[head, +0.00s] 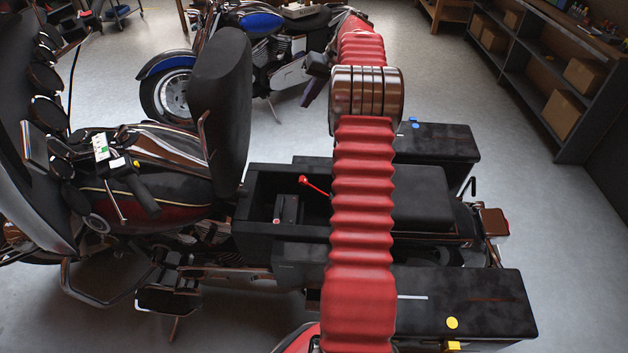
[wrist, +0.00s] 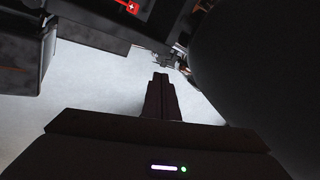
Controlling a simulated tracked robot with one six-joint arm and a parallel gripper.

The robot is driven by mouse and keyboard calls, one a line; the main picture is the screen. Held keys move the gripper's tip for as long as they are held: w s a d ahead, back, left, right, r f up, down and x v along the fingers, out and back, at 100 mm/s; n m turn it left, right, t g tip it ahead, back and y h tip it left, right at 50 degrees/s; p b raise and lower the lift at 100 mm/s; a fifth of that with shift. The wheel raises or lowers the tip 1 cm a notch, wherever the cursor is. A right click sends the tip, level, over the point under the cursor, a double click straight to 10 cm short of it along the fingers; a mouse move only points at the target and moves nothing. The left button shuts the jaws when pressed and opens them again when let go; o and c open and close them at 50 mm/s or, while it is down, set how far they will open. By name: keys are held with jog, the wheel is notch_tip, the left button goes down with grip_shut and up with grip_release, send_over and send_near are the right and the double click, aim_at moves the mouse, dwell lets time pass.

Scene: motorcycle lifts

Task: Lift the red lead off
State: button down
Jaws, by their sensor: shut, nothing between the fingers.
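The red lead (head: 315,187) shows as a short red piece with a rounded end, over the open bay of the near motorcycle; its right end runs behind my arm. Below it is a dark battery (head: 287,208). I cannot tell whether the lead touches a terminal. A red piece with a white plus mark (wrist: 128,5) shows at the top edge of the wrist view. My gripper (wrist: 161,78) is shut and empty, apart from that red piece. In the head view my gripper (head: 311,92) hangs beyond the near motorcycle, in front of the blue one.
The near motorcycle's upright black seat (head: 220,95) stands left of the bay. Black side cases (head: 480,300) lie to the right. A blue motorcycle (head: 262,22) stands behind, with shelves (head: 530,75) at the right. Grey floor between them is clear.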

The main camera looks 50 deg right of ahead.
jog(key=s+d+f+m+y, duration=0.1)
jog(key=d+f, duration=0.1)
jog(key=f, duration=0.4)
jog(key=s+d+f+y, duration=0.1)
jog(key=s+d+f, duration=0.1)
jog(key=f, duration=0.5)
jog(key=m+y, duration=0.1)
jog(key=y, duration=0.1)
send_near(316, 189)
jog(key=w+r, duration=0.1)
jog(key=w+d+r, duration=0.1)
jog(key=r, duration=0.1)
jog(key=shift+w+d, duration=0.15)
jog(key=shift+w, duration=0.05)
jog(key=shift+f, duration=0.15)
jog(key=x, duration=1)
jog(key=shift+s, duration=0.1)
